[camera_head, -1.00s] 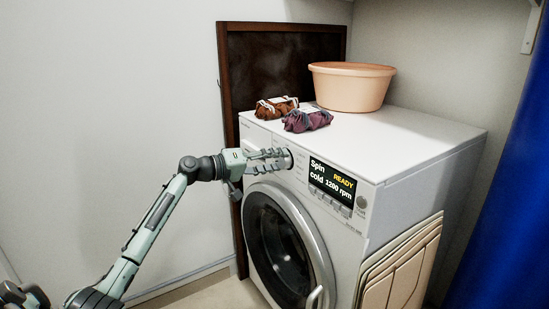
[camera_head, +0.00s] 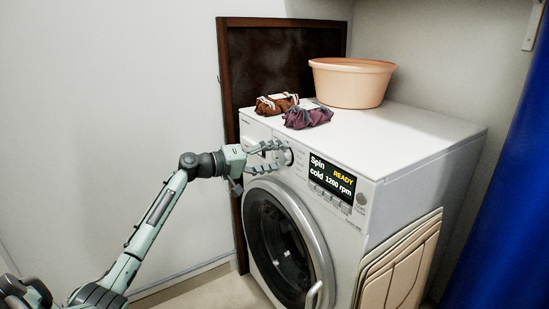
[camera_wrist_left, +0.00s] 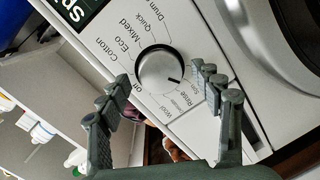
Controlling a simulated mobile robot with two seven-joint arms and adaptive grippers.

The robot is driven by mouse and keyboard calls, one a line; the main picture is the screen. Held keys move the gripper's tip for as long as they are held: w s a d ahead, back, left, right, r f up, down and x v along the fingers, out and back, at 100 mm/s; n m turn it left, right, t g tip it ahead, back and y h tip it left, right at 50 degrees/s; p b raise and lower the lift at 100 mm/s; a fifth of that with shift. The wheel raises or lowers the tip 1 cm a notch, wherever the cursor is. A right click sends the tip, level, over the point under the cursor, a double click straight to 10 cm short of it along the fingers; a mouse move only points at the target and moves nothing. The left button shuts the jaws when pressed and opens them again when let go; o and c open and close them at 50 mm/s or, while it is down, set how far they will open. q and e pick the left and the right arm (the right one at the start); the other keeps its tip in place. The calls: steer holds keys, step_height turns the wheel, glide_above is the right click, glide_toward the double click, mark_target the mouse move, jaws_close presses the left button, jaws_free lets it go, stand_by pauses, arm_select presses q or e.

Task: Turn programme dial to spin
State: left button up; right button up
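The programme dial (camera_wrist_left: 158,66) is a round silver knob on the white washing machine's panel. Its dark pointer mark faces the labels near my right-hand finger, where "Spin" is printed. In the head view the dial (camera_head: 286,157) shows just beyond my fingers. The display (camera_head: 331,180) reads "Spin", "cold", "1200 rpm" and "READY". My left gripper (camera_head: 276,156) is open; in the wrist view its two fingers (camera_wrist_left: 161,76) stand on either side of the dial, spread apart from it. My right gripper is not in view.
The round door (camera_head: 285,250) is below the panel. Two cloth bundles, one brown (camera_head: 276,104) and one purple (camera_head: 308,117), and a peach basin (camera_head: 351,82) are on top of the machine. A folded beige rack (camera_head: 402,262) leans on its right side.

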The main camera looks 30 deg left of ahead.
arm_select(q)
steer(key=v, duration=1.2)
stand_by(0.4)
steer(key=s+d+f+m+g+y+p, duration=0.15)
steer(key=d+f, duration=0.25)
steer(key=f, duration=0.4)
steer(key=s+d+f+m+g, duration=0.1)
steer(key=s+d+f+g, duration=0.2)
steer(key=f, duration=0.5)
steer(key=s+d+f+m+g+y, duration=0.1)
steer(key=s+d+f+g, duration=0.2)
steer(key=f, duration=0.5)
steer(key=s+d+f+m+g+y, duration=0.1)
steer(key=s+d+f+m+y, duration=0.1)
steer(key=s+d+f, duration=0.2)
steer(key=s+d+f+m+g+y+p, duration=0.1)
steer(key=s+d+f+g+y, duration=0.1)
steer(key=s, duration=0.6)
steer(key=s+d+f+m+g+y+p, duration=0.1)
steer(key=s+d+f+m+y, duration=0.1)
steer(key=s+d+f, duration=0.3)
steer(key=shift+s+d+f+m, duration=0.35)
steer(key=shift+s+f, duration=0.45)
steer(key=shift+s, duration=0.15)
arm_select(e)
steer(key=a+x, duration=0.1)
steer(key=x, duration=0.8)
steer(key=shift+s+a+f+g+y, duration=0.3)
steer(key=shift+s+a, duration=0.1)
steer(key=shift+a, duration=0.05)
